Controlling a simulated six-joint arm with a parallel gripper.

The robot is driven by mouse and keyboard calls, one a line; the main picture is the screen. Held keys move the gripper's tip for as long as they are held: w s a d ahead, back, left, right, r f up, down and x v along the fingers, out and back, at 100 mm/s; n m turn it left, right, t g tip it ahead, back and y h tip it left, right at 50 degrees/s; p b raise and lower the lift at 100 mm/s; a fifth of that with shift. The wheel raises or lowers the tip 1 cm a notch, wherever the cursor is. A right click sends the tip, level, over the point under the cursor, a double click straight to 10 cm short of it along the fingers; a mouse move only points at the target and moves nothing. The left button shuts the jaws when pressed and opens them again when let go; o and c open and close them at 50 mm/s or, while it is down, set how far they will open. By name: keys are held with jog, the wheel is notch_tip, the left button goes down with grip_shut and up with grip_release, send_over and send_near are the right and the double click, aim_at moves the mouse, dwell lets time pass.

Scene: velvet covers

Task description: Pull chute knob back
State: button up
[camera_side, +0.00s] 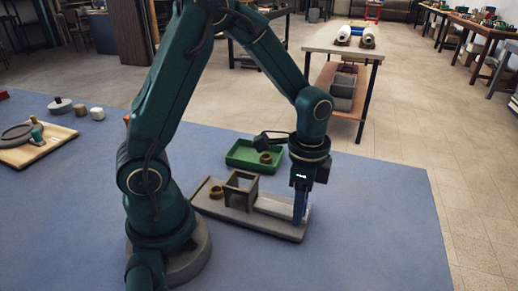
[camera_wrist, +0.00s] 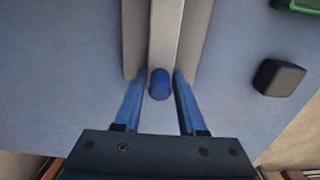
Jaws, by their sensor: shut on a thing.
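The chute (camera_side: 248,218) is a long grey fixture on the blue mat, with a small square frame (camera_side: 238,190) standing on it and a pale channel toward its right end. In the wrist view the channel (camera_wrist: 165,35) runs away up the picture. The chute knob (camera_wrist: 159,86) is a short blue cylinder at the channel's near end. My gripper (camera_side: 299,216) points down at the right end of the chute. In the wrist view its blue fingers (camera_wrist: 160,80) stand on either side of the knob, shut on it. In the side view the fingers hide the knob.
A brown ring (camera_side: 216,192) sits at the chute's left end. Behind the chute is a green tray (camera_side: 240,164) holding another ring (camera_side: 265,158). A dark block (camera_wrist: 279,78) lies right of the channel. A wooden board (camera_side: 50,149) is far left. The mat's right side is clear.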

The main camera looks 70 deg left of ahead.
jog(key=o, duration=1.5)
jog(key=shift+c, duration=0.2)
jog(key=shift+r, duration=3.5)
jog(key=shift+r, duration=0.1)
jog(key=r, duration=0.1)
jog(key=r+t, duration=0.1)
jog(key=r, duration=0.1)
jog(key=shift+s+r+t, duration=0.3)
jog(key=shift+r+t, duration=0.1)
jog(key=s+r+n+t, duration=0.2)
jog(key=s+n+t, duration=0.1)
jog(key=s+n, duration=0.5)
jog(key=shift+s+r+n+t, duration=0.15)
jog(key=shift+s+n+t, duration=0.25)
jog(key=shift+n, duration=0.1)
